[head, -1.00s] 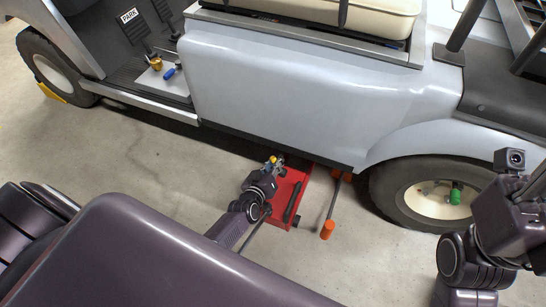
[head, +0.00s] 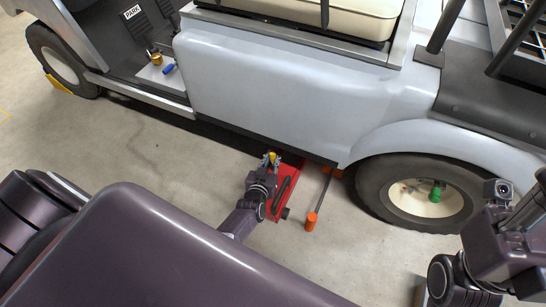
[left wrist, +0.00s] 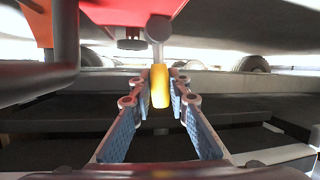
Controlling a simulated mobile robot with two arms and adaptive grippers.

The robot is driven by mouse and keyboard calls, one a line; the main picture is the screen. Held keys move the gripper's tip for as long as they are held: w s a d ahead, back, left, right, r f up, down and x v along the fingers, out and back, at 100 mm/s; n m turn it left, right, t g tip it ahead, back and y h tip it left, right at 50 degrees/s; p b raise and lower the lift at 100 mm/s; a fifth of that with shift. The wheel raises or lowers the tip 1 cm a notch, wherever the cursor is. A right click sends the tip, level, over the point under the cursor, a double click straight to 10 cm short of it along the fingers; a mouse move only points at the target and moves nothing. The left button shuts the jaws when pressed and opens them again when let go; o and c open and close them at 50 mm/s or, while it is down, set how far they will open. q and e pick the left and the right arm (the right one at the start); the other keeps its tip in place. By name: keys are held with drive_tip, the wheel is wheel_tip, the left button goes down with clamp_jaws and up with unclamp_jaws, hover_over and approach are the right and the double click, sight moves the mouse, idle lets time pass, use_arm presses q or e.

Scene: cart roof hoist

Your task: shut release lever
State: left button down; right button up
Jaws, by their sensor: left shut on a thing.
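The release lever, with a yellow grip (left wrist: 159,86) on a grey stem, shows in the left wrist view between my finger pads. It also shows as a small yellow spot in the head view. My left gripper (head: 271,162) is shut on this yellow grip, low beside the cart. The red jack (head: 281,196) lies on the floor, partly under the cart's side and partly hidden by my left gripper. Its red body (left wrist: 125,10) also shows at the top of the left wrist view. My right arm is at the right edge of the head view, its fingers out of sight.
A bar with an orange grip (head: 312,222) lies right of the jack. The pale cart body (head: 270,90) overhangs the jack. The rear wheel (head: 432,197), with a green piece at its hub, is to the right. Bare floor (head: 130,150) is free at left.

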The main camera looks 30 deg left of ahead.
use_arm(q)
drive_tip(key=shift+d+m+y, duration=0.2)
drive_tip(key=shift+m+y, duration=0.1)
idle(0.4)
drive_tip(key=c, duration=1.8)
unclamp_jaws()
drive_tip(key=shift+d, duration=0.1)
drive_tip(key=shift+s, duration=0.25)
drive_tip(key=shift+v, duration=3.5)
